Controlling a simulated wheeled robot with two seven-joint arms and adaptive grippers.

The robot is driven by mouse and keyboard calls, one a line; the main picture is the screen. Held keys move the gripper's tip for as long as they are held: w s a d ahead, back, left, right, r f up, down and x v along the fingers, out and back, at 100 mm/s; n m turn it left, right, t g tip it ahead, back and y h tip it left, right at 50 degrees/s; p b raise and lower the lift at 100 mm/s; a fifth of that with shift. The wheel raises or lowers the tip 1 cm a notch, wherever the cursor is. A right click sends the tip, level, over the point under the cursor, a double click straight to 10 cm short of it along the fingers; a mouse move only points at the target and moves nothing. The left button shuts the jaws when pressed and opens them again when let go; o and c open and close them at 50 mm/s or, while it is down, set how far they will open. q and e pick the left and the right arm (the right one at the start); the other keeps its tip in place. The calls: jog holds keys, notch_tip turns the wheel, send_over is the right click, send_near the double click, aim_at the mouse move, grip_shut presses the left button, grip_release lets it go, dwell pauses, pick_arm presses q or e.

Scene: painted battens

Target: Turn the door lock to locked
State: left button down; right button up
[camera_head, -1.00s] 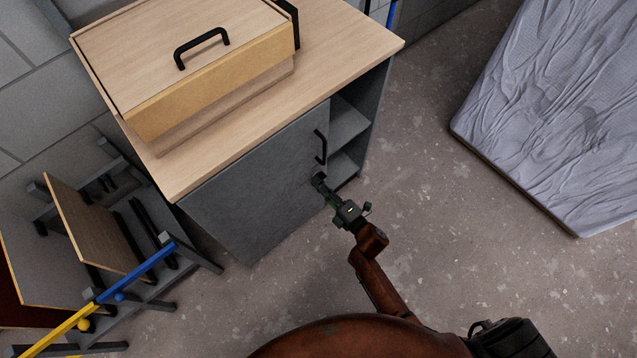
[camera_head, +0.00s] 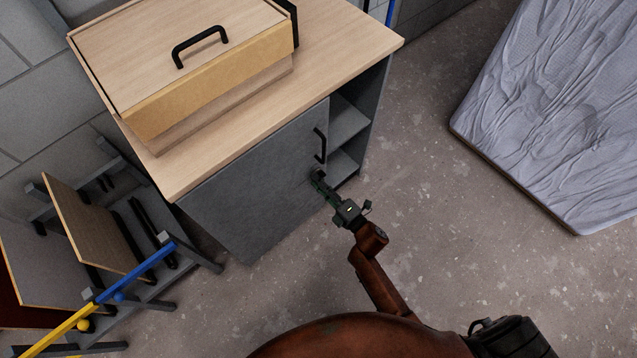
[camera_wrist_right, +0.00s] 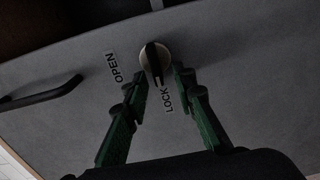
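The door lock (camera_wrist_right: 149,62) is a round pale knob with a black bar across it, on the grey cabinet door (camera_head: 250,185). In the right wrist view the bar's lower end points toward the LOCK label (camera_wrist_right: 167,99), away from the OPEN label (camera_wrist_right: 113,67). My right gripper (camera_wrist_right: 160,78) has its two green fingers apart, one on each side of the knob, with gaps beside the bar. In the head view the right gripper (camera_head: 318,180) is at the door just below the black handle and hides the lock. My left gripper is not in view.
The black door handle (camera_head: 320,146) is close above the gripper. A wooden box (camera_head: 205,90) sits on the cabinet top (camera_head: 345,50). A rack with boards (camera_head: 95,225) stands left, a wrapped mattress-like slab (camera_head: 560,110) right. The floor (camera_head: 470,240) between is clear.

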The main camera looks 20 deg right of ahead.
jog(key=v, duration=1.2)
dwell(0.4)
